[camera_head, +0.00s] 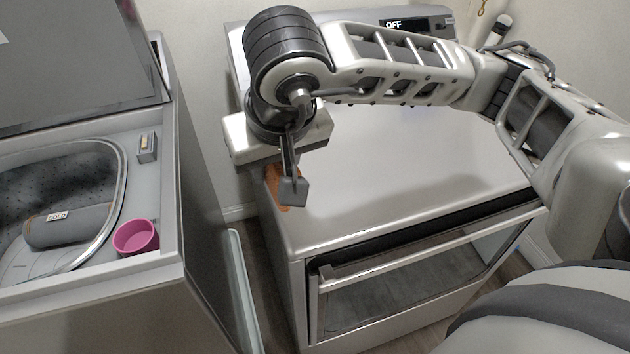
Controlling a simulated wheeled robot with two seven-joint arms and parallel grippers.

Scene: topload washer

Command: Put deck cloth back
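A flat orange-brown piece (273,178), which looks like a cloth, lies at the near left corner of the white appliance top (400,150). My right arm comes in from the right and reaches across that top. My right gripper (292,188) points down at the orange-brown piece and hides part of it. I cannot tell whether its fingers are apart or closed on it. A grey roll with orange trim and a "COLD" label (70,226) lies in the open washer (120,278) at left. My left gripper is not in view.
A pink cup (136,237) stands on the washer deck's near right corner, and a small box (147,148) sits farther back. The raised lid (70,60) is at the upper left. A narrow floor gap separates the two appliances. The right appliance's display (404,23) reads OFF.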

